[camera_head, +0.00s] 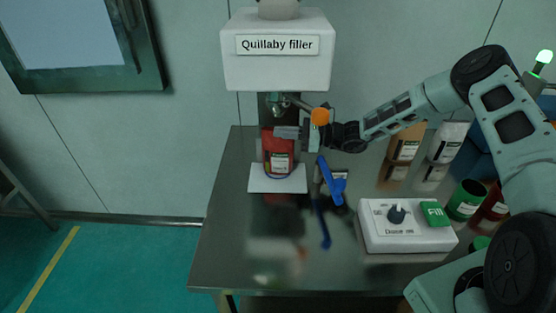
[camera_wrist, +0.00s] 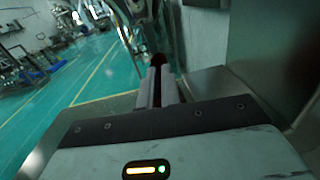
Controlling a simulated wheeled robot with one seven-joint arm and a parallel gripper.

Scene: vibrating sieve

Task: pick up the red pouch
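The red pouch (camera_head: 278,160) with a white label stands upright under the filler's nozzle, at or just above a white platform. My gripper (camera_head: 287,132) reaches in from the right at the pouch's upper part. One grey finger crosses in front of the pouch and hides part of it. In the wrist view my gripper's fingers (camera_wrist: 158,88) are close together with a narrow dark gap. A dark red bit of the pouch (camera_wrist: 158,60) shows at their tips, so they appear shut on it.
The Quillaby filler (camera_head: 277,75) stands above the white platform (camera_head: 260,184). A blue-handled tool (camera_head: 330,182) is right of the pouch. A white control box (camera_head: 385,240) with a knob and green part, plus several pouches and containers, occupies the right. The table's front left (camera_head: 225,250) is clear.

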